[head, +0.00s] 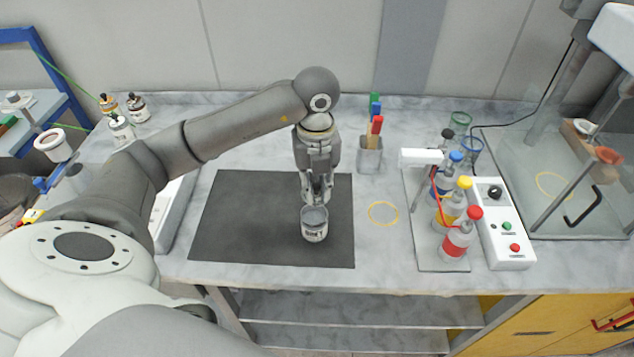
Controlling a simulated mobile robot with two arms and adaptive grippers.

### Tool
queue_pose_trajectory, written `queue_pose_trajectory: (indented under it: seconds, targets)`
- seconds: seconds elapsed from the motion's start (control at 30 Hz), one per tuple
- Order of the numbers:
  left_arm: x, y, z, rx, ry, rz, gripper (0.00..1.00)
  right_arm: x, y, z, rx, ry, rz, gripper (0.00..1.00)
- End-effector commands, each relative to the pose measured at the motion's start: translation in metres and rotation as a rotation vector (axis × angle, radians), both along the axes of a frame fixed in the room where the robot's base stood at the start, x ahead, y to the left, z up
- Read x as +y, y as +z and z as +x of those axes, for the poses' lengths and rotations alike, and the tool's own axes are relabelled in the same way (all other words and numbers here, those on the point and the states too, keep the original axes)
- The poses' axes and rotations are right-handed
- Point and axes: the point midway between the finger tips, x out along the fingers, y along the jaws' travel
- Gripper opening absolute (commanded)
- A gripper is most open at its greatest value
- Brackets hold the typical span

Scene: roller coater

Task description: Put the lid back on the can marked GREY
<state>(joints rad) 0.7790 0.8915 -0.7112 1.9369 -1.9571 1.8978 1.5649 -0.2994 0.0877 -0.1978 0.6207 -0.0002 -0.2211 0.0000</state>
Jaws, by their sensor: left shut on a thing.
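A small can (314,231) with a pale label stands on the dark mat (250,215). The print on its label is too small to read. A grey round surface shows at its top; I cannot tell lid from open mouth. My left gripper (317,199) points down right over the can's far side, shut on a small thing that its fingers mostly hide. This appears to be the lid, close to the can's rim; I cannot tell whether they touch. My right gripper is not in view.
Several small cans or bottles (121,128) stand at the back left. A holder (369,155) with coloured handles stands behind the mat. A rack of capped bottles (455,238) and a white control box (501,225) stand right. A yellow ring (383,214) marks bare bench beside the mat.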

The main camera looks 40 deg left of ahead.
Motion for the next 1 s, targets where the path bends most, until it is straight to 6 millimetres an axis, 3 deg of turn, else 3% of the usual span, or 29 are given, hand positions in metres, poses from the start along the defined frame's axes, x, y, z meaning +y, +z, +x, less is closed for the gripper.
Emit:
queue_pose_trajectory:
  seconds: [0.37,0.7,1.0]
  targets:
    - [0.000,-0.022,0.000,0.000,0.001,0.000,0.04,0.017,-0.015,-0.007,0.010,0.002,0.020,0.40]
    - [0.000,-0.055,0.000,0.000,0.002,0.000,0.04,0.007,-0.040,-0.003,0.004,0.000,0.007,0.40]
    - [0.000,-0.064,0.000,-0.001,0.002,-0.001,0.04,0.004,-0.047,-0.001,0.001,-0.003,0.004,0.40]
